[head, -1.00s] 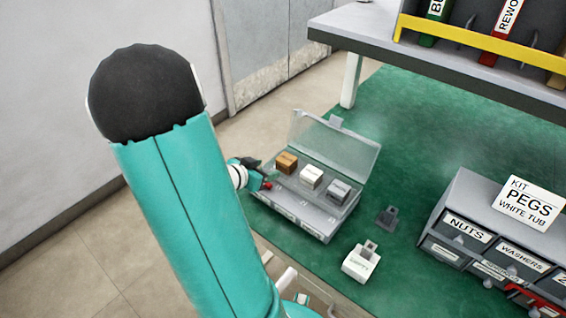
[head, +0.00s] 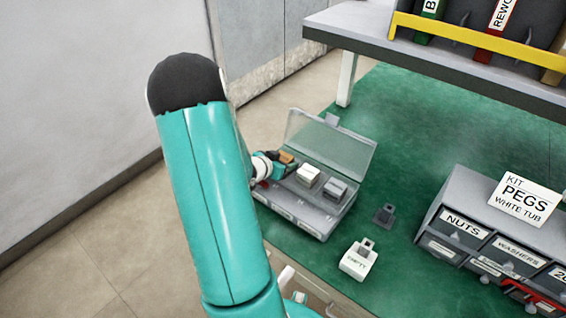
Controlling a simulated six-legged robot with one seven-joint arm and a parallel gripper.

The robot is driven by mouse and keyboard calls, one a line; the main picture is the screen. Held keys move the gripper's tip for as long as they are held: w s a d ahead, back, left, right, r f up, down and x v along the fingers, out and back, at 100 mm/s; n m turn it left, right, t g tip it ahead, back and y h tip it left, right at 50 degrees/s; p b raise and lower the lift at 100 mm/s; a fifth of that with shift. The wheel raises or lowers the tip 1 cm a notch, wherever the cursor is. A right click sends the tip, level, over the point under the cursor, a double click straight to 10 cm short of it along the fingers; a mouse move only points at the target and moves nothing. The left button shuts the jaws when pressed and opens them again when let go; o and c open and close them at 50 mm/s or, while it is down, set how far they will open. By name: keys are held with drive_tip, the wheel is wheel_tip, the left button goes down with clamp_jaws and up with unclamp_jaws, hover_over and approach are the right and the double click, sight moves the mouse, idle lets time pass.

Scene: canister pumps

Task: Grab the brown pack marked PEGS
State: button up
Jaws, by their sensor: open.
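The brown pack (head: 286,157) sits in the left compartment of an open clear-lidded case (head: 318,215) on the green mat. My gripper (head: 278,168) is at the case's left end, right by the brown pack, and covers its lower part. The picture is too small to show whether the fingers touch the pack or lie around it. The pack's lettering cannot be read. A white pack (head: 308,176) and a grey pack (head: 335,189) sit to its right in the same case.
A white tub (head: 358,261) and a small dark grey piece (head: 384,214) stand right of the case. A drawer cabinet (head: 455,207) bears a card (head: 528,200) reading KIT PEGS WHITE TUB. The raised lid (head: 335,140) stands behind the packs. A grey shelf (head: 440,62) overhangs at the back.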

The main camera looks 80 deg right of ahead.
drive_tip(key=shift+c, duration=0.5)
drive_tip(key=c, duration=0.6)
drive_tip(key=shift+r, duration=0.1)
